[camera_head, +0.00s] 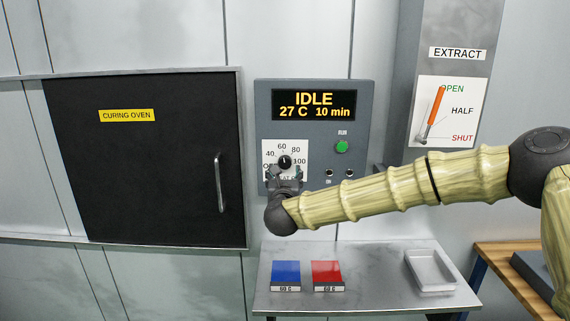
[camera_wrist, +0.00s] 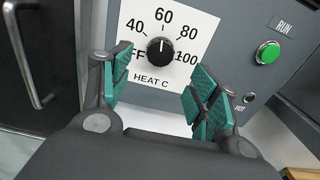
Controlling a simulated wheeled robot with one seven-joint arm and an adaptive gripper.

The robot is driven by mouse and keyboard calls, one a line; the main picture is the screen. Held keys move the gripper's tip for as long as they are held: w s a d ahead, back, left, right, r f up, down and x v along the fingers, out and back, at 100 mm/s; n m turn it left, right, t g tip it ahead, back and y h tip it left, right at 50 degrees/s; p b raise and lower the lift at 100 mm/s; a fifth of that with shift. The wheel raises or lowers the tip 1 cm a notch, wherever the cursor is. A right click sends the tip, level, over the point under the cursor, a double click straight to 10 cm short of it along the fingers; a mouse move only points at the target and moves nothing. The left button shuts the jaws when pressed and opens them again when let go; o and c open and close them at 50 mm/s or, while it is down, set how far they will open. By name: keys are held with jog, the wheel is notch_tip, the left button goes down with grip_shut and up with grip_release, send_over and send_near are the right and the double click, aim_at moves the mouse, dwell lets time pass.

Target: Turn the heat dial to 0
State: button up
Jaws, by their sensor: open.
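The heat dial (camera_head: 285,161) is a round black knob on a white scale plate, at the lower left of the grey control panel. In the wrist view the knob (camera_wrist: 160,52) has a white pointer line aimed up at about 60. The scale reads 40, 60, 80 and 100, with "HEAT C" below. The lower-left label shows only as "FF", its start hidden by a finger. My gripper (camera_head: 285,183) is just below the dial. In the wrist view its green-padded fingers (camera_wrist: 160,82) are spread wide to either side of the knob, with nothing between them. Contact is not visible.
The panel display (camera_head: 315,105) reads IDLE, 27 C, 10 min. A green RUN button (camera_head: 342,147) is right of the dial. The curing oven door (camera_head: 140,180) is at left. A metal table (camera_head: 375,270) below holds blue and red blocks and a tray. The orange EXTRACT lever (camera_head: 434,110) points to OPEN.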

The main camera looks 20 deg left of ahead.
aim_at(285, 165)
jog(key=p+x, duration=0.3)
jog(key=x, duration=0.4)
jog(key=shift+w+a+f, duration=0.1)
jog(key=shift+w, duration=0.2)
jog(key=c, duration=1)
